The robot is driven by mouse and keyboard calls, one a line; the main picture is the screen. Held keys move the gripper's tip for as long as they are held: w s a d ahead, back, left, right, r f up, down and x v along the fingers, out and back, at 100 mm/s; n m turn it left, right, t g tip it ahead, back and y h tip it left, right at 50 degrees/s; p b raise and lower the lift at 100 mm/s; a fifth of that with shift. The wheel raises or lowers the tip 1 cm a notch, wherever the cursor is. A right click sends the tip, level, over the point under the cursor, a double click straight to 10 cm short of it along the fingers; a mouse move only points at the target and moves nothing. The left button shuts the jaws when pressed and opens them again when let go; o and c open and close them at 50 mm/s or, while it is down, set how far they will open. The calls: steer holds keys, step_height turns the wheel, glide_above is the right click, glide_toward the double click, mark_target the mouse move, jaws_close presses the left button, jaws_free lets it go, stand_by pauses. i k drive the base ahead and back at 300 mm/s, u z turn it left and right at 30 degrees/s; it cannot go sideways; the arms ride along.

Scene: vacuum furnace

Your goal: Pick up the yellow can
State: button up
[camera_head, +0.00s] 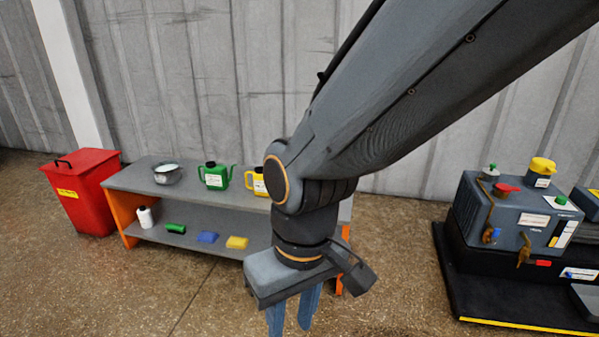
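The yellow can (256,183) stands upright on the top of the grey shelf bench (130,180). It has a black cap, a handle on its left and a pale label. My arm hides its right part. My gripper (292,319) hangs in front of the bench, nearer to the camera and lower in the picture than the can. Its two blue fingers point down and are apart, with only floor showing between them. It is not touching the can.
A green can (215,176) stands left of the yellow can, then a metal bowl (167,174). The lower shelf holds a white bottle (145,217) and green, blue and yellow items. A red bin (88,190) stands left; a grey machine (515,215) stands right. Floor between is clear.

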mark_target(260, 190)
steer(key=u, duration=0.1)
steer(key=i, duration=0.95)
steer(key=u, duration=0.7)
